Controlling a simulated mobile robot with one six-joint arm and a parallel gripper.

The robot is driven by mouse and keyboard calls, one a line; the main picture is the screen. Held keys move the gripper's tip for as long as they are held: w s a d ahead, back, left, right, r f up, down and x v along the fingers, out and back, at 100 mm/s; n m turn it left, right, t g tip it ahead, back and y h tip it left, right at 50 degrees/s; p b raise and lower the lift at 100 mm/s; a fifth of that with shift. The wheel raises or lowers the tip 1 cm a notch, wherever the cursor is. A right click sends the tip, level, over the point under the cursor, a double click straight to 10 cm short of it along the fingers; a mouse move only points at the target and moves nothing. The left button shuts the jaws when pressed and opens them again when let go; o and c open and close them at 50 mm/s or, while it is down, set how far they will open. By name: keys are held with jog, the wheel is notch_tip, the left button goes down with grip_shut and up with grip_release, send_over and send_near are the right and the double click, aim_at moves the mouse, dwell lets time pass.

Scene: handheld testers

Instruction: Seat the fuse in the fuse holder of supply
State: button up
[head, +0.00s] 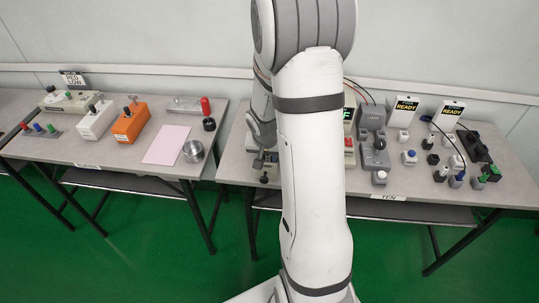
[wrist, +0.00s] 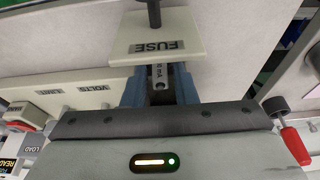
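The supply is a cream unit; its FUSE plate (wrist: 130,48) shows upside down in the wrist view, with a dark knob (wrist: 153,14) beyond it. In the head view my arm hides most of the supply, and a cream corner with a black knob (head: 264,178) shows beside the arm. My gripper (wrist: 160,78) points at the near edge of the FUSE plate. Its blue-grey fingers are close together on both sides of a small grey piece marked mA, which looks like the fuse (wrist: 159,71). The fuse holder opening is not clearly visible.
VOLTS and LIMIT labels (wrist: 93,88) lie left in the wrist view. A red-handled part (wrist: 294,145) shows at right. In the head view, READY signs (head: 405,108) and small plugs crowd the right table. The left table holds an orange box (head: 130,122) and a metal dish (head: 193,151).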

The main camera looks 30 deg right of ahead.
jog(key=shift+o, duration=0.8)
jog(key=shift+r, duration=0.15)
jog(key=p+v, duration=0.1)
jog(key=v, duration=1.1)
jog(key=s+a+r+n+y, duration=0.1)
jog(key=s+a+r+n, duration=0.2)
jog(key=s, duration=0.5)
jog(key=s+a+r+n+y, duration=0.1)
jog(key=s+a+r+n, duration=0.2)
jog(key=s+a, duration=0.4)
jog(key=shift+s+a+r+n, duration=0.4)
jog(key=shift+a+r, duration=0.2)
jog(key=shift+r, duration=0.25)
